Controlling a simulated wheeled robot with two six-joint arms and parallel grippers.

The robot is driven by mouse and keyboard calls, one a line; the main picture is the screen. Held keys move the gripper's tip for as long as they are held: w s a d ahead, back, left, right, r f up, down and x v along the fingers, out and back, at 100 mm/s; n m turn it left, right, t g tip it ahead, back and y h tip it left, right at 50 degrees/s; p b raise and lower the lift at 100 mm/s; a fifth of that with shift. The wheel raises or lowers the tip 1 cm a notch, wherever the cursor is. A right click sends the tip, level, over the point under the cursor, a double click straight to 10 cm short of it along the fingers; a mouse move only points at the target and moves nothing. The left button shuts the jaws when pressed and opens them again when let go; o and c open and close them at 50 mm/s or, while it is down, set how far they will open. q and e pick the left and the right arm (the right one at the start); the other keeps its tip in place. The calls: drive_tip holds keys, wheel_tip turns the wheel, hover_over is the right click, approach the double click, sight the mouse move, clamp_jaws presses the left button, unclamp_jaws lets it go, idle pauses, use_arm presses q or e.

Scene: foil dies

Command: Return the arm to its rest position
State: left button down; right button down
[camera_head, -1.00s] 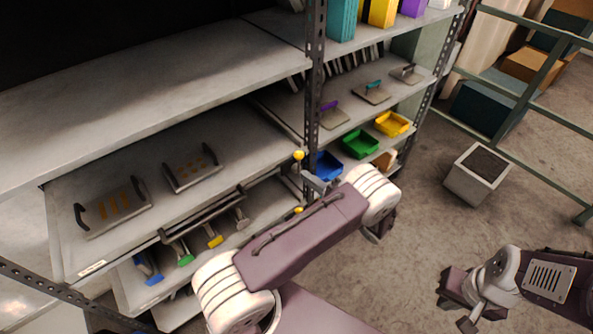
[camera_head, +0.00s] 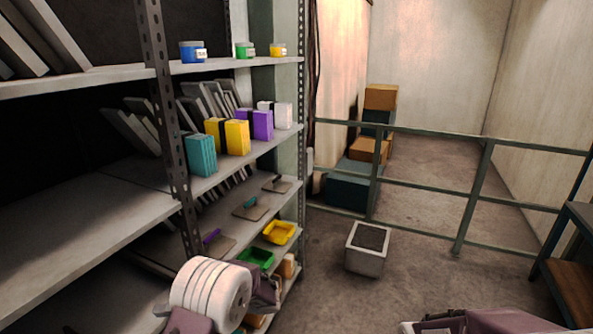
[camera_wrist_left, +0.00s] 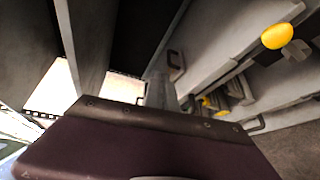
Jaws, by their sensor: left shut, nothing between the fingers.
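My left arm (camera_head: 210,290) comes in at the bottom left of the head view, its white-banded joint in front of the lower shelves. Part of a purple link shows just behind that joint. The fingers of my left gripper cannot be made out clearly there. In the left wrist view, my left gripper (camera_wrist_left: 160,92) shows as grey fingers beyond the purple housing, shut with nothing held, with shelf boards around and behind it. My right arm (camera_head: 490,322) shows only as a purple link at the bottom right edge; its gripper is out of view.
The shelf rack has a perforated post (camera_head: 165,110) close to my left arm. It bears a teal box (camera_head: 200,155), yellow and purple boxes, jars, a green bin (camera_head: 257,258) and a yellow bin (camera_head: 279,232). A square planter (camera_head: 367,248) stands on open floor before a railing (camera_head: 420,188).

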use_arm(q)
drive_tip(key=s+d+f+n+g+h, duration=0.1)
drive_tip(key=s+d+f+n+h, duration=0.1)
drive_tip(key=s+n+h, duration=0.45)
drive_tip(key=s+d+f+n+g+h, duration=0.1)
drive_tip(key=s+n+h, duration=0.3)
drive_tip(key=s+n, duration=0.45)
drive_tip(key=w+d+f+n+t+h, duration=0.1)
drive_tip(key=d+f+n+t+h, duration=0.3)
drive_tip(key=d+n, duration=0.7)
drive_tip(key=f+n+h, duration=0.1)
drive_tip(key=n, duration=0.6)
drive_tip(key=shift+d+n+h, duration=0.2)
drive_tip(key=shift+n+h, duration=0.1)
drive_tip(key=shift+h, duration=0.05)
drive_tip(key=shift+f, duration=0.1)
drive_tip(key=shift+w, duration=0.1)
